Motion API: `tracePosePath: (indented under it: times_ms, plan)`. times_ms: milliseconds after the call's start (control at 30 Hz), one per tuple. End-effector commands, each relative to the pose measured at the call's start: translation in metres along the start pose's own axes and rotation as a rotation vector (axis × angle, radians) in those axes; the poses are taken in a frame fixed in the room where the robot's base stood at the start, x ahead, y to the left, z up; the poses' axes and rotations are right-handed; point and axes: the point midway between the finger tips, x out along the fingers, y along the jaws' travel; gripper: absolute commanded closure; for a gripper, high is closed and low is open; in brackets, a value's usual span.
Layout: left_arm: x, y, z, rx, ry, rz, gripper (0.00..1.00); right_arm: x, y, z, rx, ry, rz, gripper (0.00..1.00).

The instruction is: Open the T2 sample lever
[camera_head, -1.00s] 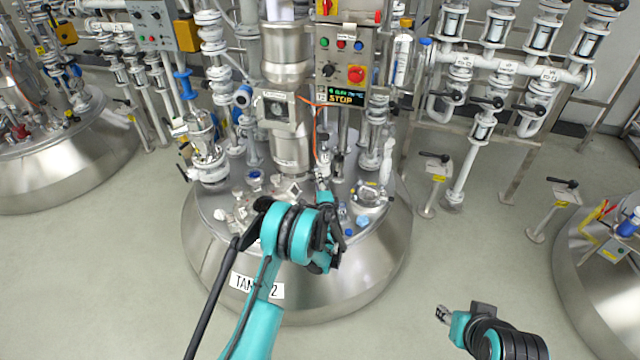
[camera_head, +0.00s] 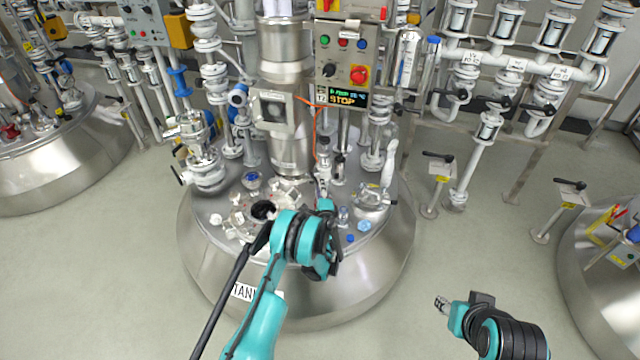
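The steel tank labelled "TAN…" (camera_head: 345,292) stands in the middle, its label partly covered by my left arm. A slim metal fitting (camera_head: 323,165) rises from the lid just beyond my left wrist. I cannot make out which part is the sample lever. My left gripper (camera_head: 323,193) is over the lid at the base of this fitting. Its fingers are small and mostly hidden by the wrist, so contact and opening cannot be told. My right gripper (camera_head: 440,303) is low at the right, over the floor and apart from the tank; its opening is unclear.
A control box (camera_head: 342,65) with a "STOP" display stands above the lid. A thick steel column (camera_head: 287,90) and several white pipes crowd the back. A black round opening (camera_head: 263,210) is left of my wrist. Lever posts (camera_head: 437,185) stand on the right floor.

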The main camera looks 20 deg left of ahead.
Motion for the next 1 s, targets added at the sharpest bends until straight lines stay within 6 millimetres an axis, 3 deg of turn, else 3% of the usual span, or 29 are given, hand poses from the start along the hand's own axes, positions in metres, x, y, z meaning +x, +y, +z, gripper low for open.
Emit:
tracePosePath:
  times_ms: [167, 300, 700, 1000]
  plan:
    - [0.0, 0.0, 0.0, 0.0, 0.0, 0.0, 0.66, 0.0, 0.0, 0.0, 0.0, 0.0, 0.0, 0.6]
    - [0.0, 0.0, 0.0, 0.0, 0.0, 0.0, 1.0, 0.0, 0.0, 0.0, 0.0, 0.0, 0.0, 0.6]
    - [0.0, -0.003, 0.001, -0.011, 0.005, 0.024, 1.0, -0.003, 0.0, -0.002, 0.0, 0.0, 0.0, 0.6]
    - [0.0, -0.02, 0.005, -0.073, 0.037, 0.176, 1.0, -0.017, 0.0, -0.012, 0.0, 0.0, 0.0, 0.6]
